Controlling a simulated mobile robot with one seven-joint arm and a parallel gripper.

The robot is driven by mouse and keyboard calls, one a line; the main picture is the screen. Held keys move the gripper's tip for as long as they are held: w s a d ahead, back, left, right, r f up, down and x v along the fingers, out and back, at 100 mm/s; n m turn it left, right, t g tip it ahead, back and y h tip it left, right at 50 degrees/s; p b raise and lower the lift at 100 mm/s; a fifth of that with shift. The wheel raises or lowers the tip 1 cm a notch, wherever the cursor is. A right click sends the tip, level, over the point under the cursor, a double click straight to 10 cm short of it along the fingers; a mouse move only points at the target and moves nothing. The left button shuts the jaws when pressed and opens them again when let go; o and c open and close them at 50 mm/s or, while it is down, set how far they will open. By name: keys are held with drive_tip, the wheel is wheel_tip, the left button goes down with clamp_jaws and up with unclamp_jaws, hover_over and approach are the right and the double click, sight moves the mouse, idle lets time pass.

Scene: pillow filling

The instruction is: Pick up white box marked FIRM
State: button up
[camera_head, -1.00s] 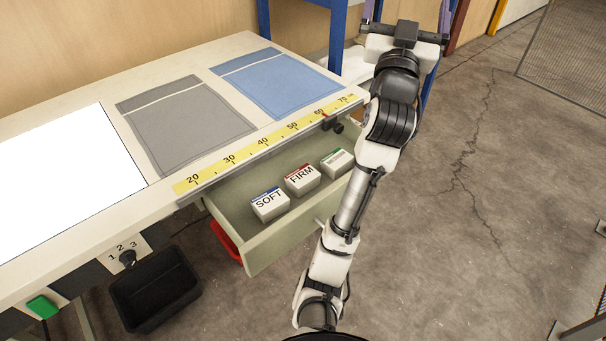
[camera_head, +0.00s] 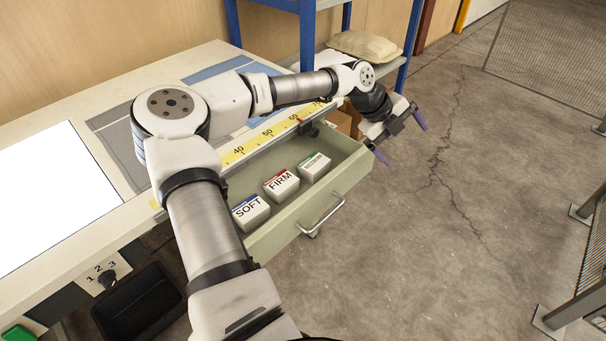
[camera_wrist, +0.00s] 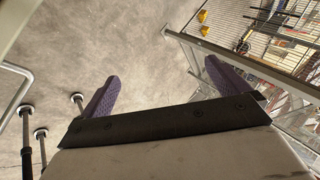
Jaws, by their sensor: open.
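The white box marked FIRM (camera_head: 281,184) has a red strip and sits in the open drawer (camera_head: 262,245). It stands between the white box marked SOFT (camera_head: 250,212), with a blue strip, and a white box with a green strip (camera_head: 315,166). My gripper (camera_head: 402,137) is open and empty, right of the drawer's far end and over the floor. The wrist view shows its two purple fingers (camera_wrist: 160,85) spread apart with nothing between them. No box shows in the wrist view.
My arm crosses over the table (camera_head: 60,115), hiding parts of the grey and blue cloths. The drawer handle (camera_head: 320,216) sticks out from its front. A blue shelf frame (camera_head: 308,40) holds a beige pillow (camera_head: 364,45).

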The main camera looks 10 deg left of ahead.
drive_tip(key=w+a+f+n+y, duration=0.1)
drive_tip(key=a+y, duration=0.2)
drive_tip(key=a, duration=0.6)
drive_tip(key=a+f+n+y, duration=0.2)
drive_tip(key=a, duration=0.7)
drive_tip(key=n+g+y+p, duration=0.1)
drive_tip(key=n+y, duration=0.1)
drive_tip(key=y, duration=0.1)
hover_over(281, 181)
drive_tip(key=f, duration=0.6)
drive_tip(key=shift+w+d+f, duration=0.1)
drive_tip(key=shift+w+f, duration=0.05)
drive_tip(key=shift+w, duration=0.05)
drive_tip(key=shift+s+f+p, duration=0.2)
drive_tip(key=shift+f+p, duration=0.95)
drive_tip(key=shift+f, duration=1.85)
drive_tip(key=c, duration=1)
drive_tip(key=shift+r, duration=0.1)
drive_tip(key=shift+c, duration=0.2)
